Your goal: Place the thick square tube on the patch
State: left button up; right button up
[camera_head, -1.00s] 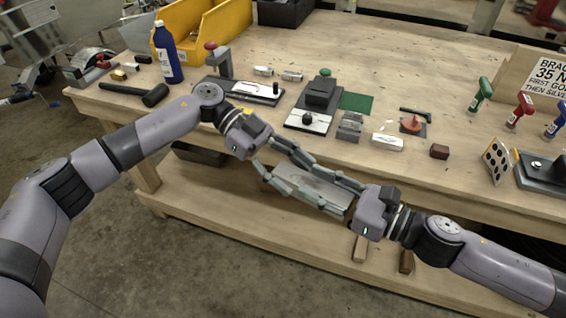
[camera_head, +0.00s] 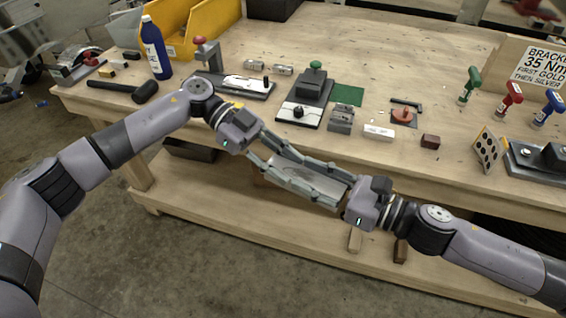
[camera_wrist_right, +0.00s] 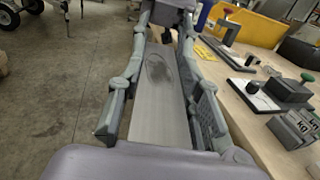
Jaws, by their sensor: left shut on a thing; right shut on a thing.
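The thick square tube (camera_head: 310,180) is a grey metal bar with a darker smudge. It is held off the bench in front of its near edge, between my two grippers. My left gripper (camera_head: 266,158) is shut on its far left end. My right gripper (camera_head: 322,184) is shut on its right part. Their fingers cover much of its sides. In the right wrist view the tube (camera_wrist_right: 158,112) runs away between my right fingers toward my left gripper.
A lower shelf (camera_head: 220,205) extends below.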

jog(key=o, duration=1.3)
